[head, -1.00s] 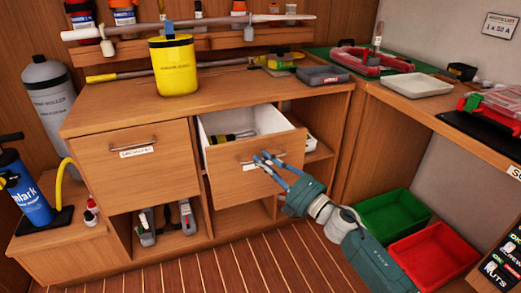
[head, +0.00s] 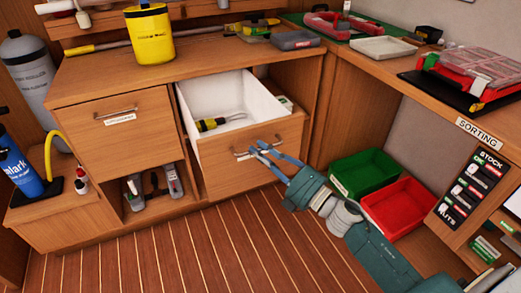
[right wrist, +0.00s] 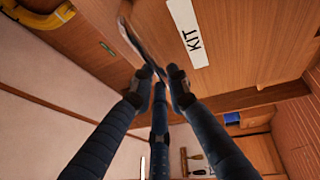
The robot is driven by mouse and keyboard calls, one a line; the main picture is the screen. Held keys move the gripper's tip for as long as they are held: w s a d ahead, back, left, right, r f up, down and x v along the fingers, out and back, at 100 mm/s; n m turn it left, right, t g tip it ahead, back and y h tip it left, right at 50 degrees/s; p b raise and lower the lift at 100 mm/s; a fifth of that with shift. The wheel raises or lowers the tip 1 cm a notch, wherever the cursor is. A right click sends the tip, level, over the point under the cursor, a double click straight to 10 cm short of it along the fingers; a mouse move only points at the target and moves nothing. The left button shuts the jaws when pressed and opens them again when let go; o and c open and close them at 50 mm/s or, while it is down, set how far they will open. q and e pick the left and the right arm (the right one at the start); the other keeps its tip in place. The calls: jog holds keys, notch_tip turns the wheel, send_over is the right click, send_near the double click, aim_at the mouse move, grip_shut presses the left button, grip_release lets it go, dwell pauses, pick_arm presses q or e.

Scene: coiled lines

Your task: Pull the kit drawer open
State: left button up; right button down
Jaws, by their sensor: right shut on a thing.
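The kit drawer (head: 262,157) stands well out of the wooden cabinet, and its white inside shows. A yellow and black handled tool (head: 212,124) lies in it. My right gripper (head: 262,150) is at the drawer front, shut on the drawer's bar handle (head: 246,153). In the right wrist view the fingers (right wrist: 160,75) close around the handle (right wrist: 130,35), beside a white label reading KIT (right wrist: 187,30). My left gripper is not in view.
A closed drawer (head: 120,130) is left of it. Green (head: 363,172) and red (head: 398,207) bins stand on the right, near my right arm. The striped floor (head: 215,245) in front is clear.

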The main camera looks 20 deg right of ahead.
jog(key=c, duration=1.7)
grip_release()
jog(key=shift+d, duration=0.1)
jog(key=shift+o, duration=0.2)
jog(key=v, duration=1.2)
